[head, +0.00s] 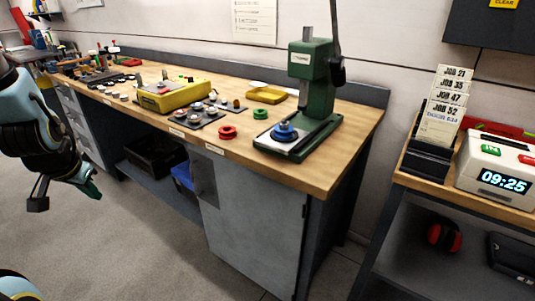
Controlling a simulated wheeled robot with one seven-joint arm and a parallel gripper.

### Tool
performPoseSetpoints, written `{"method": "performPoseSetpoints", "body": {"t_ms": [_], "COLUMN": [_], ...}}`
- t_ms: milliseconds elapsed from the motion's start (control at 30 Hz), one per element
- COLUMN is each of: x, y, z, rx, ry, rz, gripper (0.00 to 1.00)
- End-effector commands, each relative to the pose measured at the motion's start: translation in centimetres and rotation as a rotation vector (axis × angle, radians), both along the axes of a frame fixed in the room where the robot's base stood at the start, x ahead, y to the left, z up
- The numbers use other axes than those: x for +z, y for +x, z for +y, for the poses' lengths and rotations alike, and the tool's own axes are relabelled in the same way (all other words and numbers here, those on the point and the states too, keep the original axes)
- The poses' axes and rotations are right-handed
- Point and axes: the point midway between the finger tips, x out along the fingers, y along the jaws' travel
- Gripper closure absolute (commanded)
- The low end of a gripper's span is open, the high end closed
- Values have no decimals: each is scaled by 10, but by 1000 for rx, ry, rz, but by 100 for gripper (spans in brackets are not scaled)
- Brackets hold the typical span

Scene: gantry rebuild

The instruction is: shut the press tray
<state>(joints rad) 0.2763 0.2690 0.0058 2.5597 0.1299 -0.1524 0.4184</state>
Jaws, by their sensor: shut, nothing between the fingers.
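The green press (314,85) stands near the right end of the wooden bench, its lever arm raised. At its foot a pale tray plate (297,148) sticks out toward the front edge of the bench, with a round blue part (284,132) on it. I cannot tell exactly how far the tray is out. My gripper (92,190) is at the left, shut and empty. It hangs over the floor in front of the bench, well apart from the press.
A red ring (227,132) and a green ring (260,113) lie left of the press. A yellow box (174,95) and a yellow dish (267,95) are farther left and behind. A side table (465,188) with a clock stands right. The floor in front is clear.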

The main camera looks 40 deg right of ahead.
Motion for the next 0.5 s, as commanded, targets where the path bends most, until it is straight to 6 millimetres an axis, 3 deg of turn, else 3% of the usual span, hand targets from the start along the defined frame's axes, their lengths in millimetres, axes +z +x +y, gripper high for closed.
{"method": "performPoseSetpoints", "body": {"t_ms": [100, 233, 367, 500], "x": [-21, -32, -37, -33], "y": [13, 9, -18, -66], "z": [-59, -128, -191, -243], "rx": [-358, -719, -1026, -1267], "ry": [29, 38, 23, -17], "rz": [-179, -416, -678, -980], "gripper": [100, 100, 100, 100]}}
